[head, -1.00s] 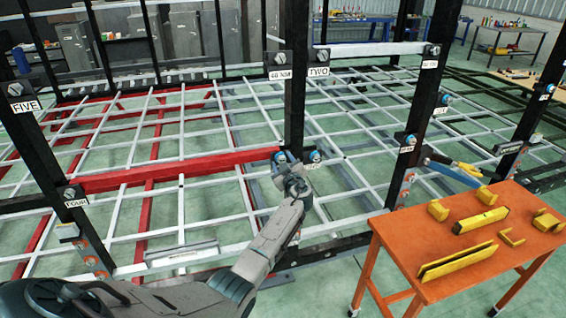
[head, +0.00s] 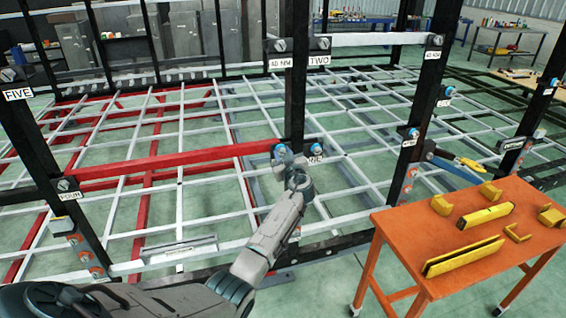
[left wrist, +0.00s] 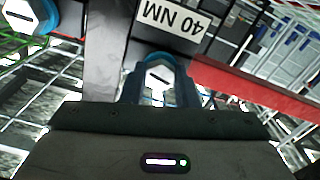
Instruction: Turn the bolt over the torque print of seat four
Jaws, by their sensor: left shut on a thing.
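My left gripper (head: 284,158) is at the middle black post, shut on a bolt at the right end of the red beam (head: 160,163). In the left wrist view this bolt (left wrist: 160,75) has a pale hex head with a dark line and blue around it, between the fingers. A white print reading 40 NM (left wrist: 173,18) is beside it, upside down in that view. The red beam (left wrist: 255,90) meets the post there. The beam's left end is at the FOUR label (head: 71,194), under a grey bolt (head: 67,184). My right gripper is out of view.
A second blue bolt (head: 316,148) is just right of my gripper; it also shows in the left wrist view (left wrist: 30,14). Black posts and white rails surround the arm. An orange table (head: 395,235) with yellow parts stands at the right.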

